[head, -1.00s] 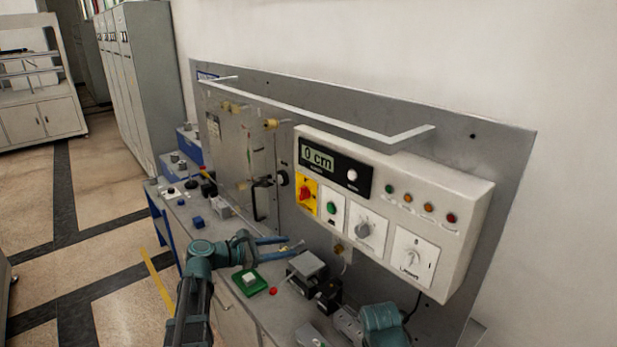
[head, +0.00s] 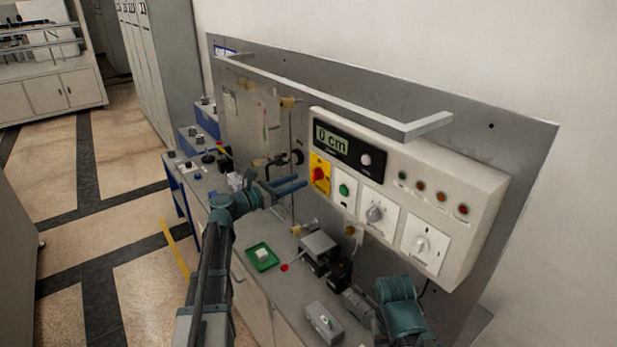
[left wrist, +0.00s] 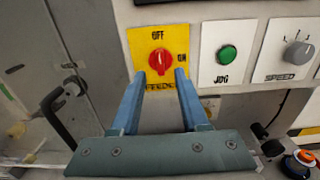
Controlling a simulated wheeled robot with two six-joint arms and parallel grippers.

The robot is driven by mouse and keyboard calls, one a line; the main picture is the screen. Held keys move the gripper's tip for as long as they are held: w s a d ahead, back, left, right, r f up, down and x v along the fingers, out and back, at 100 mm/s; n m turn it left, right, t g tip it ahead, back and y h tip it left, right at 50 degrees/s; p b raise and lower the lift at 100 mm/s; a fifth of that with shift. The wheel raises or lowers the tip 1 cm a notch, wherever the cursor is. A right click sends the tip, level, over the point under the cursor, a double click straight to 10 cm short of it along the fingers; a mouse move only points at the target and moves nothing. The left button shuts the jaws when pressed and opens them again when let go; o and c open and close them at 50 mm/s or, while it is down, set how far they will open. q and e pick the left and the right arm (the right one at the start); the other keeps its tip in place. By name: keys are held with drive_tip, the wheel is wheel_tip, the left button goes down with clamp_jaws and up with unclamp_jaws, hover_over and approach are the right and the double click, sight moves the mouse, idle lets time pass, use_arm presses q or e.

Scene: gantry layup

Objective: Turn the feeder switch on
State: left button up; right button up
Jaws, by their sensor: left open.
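The feeder switch is a red knob (head: 319,174) on a yellow plate at the left end of the white control box (head: 470,190). In the left wrist view the red knob (left wrist: 159,62) stands upright, its white mark toward OFF; ON is printed at its right. My left gripper (head: 290,184) is open just below and left of the switch in the head view. In the left wrist view the two blue fingertips (left wrist: 160,74) lie on either side of the knob's lower part; I cannot tell whether they touch. My right arm (head: 400,305) shows at the bottom, its fingers not visible.
A green JOG button (head: 344,189) and a grey SPEED dial (head: 375,214) sit right of the switch. A rail (head: 330,95) runs above the box. A green tray (head: 262,257) and black and grey blocks (head: 319,247) stand on the bench below.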

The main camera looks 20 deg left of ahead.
sight(313, 174)
use_arm(q)
drive_tip(key=shift+x, duration=2.65)
clamp_jaws()
